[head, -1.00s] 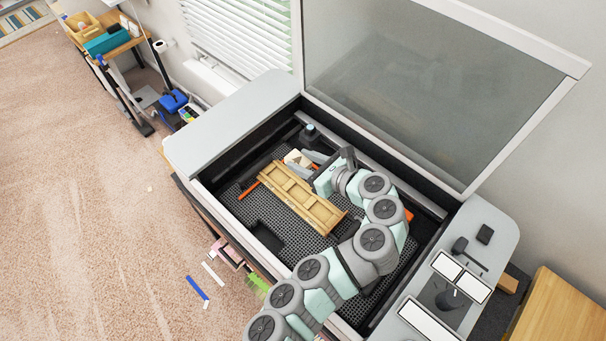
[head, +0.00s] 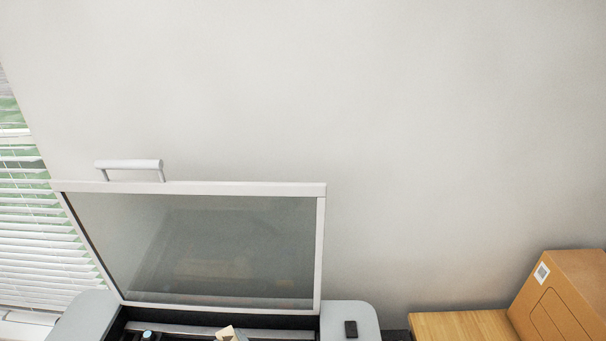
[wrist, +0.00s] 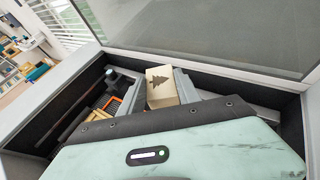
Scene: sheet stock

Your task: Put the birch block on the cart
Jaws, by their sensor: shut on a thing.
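The birch block (wrist: 162,88) is pale wood with a dark tree mark on its face. In the wrist view it sits between the grey fingers of my gripper (wrist: 160,80), which is shut on it, inside the open machine bed. In the head view only a pale piece, likely the same block (head: 226,333), shows at the bottom edge; my arm is cut off there. A stand with a wooden top (wrist: 38,48) shows small at the upper left of the wrist view; I cannot tell if it is the cart.
The machine's glass lid (head: 200,245) stands open behind the bed. Dark bed walls (wrist: 65,115) surround my gripper. An orange strip (wrist: 112,106) lies in the bed. At right in the head view, a cardboard box (head: 565,300) stands on a wooden top (head: 460,326).

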